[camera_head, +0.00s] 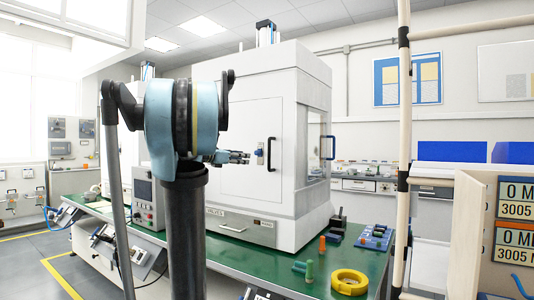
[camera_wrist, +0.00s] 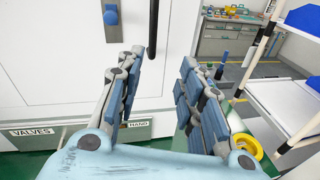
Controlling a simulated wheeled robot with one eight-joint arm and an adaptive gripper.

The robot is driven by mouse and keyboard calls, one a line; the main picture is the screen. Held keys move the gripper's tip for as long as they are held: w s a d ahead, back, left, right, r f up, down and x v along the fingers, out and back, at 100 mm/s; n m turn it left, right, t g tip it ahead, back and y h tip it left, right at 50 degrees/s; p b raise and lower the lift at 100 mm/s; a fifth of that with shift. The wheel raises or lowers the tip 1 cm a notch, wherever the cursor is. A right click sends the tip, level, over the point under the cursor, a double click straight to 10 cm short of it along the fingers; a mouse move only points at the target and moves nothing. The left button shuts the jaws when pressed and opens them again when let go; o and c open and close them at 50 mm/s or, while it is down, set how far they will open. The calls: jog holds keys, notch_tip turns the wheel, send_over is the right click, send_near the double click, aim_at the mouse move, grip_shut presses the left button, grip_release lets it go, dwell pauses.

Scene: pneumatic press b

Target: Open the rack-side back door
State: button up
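The white press cabinet (camera_head: 232,120) stands on a green bench. Its facing door has a dark vertical handle (camera_head: 271,154) and a blue latch (camera_head: 259,155) to the left of it. In the wrist view the handle (camera_wrist: 152,28) shows its lower part just beyond the left finger's tip, and the latch (camera_wrist: 110,14) is further left. My gripper (camera_wrist: 163,58) is open and empty, with its two fingers apart, a little below and in front of the handle. In the head view my gripper (camera_head: 240,157) is small and partly hidden by my arm. The door looks shut.
A second handle (camera_head: 328,147) is on the cabinet's windowed right side. A yellow ring (camera_head: 349,282) and small coloured parts lie on the green bench (camera_head: 225,252). A shelf rack (camera_head: 402,150) stands at the right, with a cardboard box (camera_head: 467,235) beside it.

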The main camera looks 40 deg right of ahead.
jog(key=w+d+r, duration=0.1)
jog(key=d, duration=0.5)
jog(key=w+d+r+n, duration=0.1)
jog(key=w+d, duration=0.1)
jog(key=d, duration=0.4)
jog(key=w+d+r+n+h, duration=0.1)
jog(key=w+d, duration=0.1)
jog(key=d, duration=0.5)
jog(key=shift+w+r, duration=0.1)
jog(key=shift+w, duration=0.1)
jog(key=shift+c, duration=0.6)
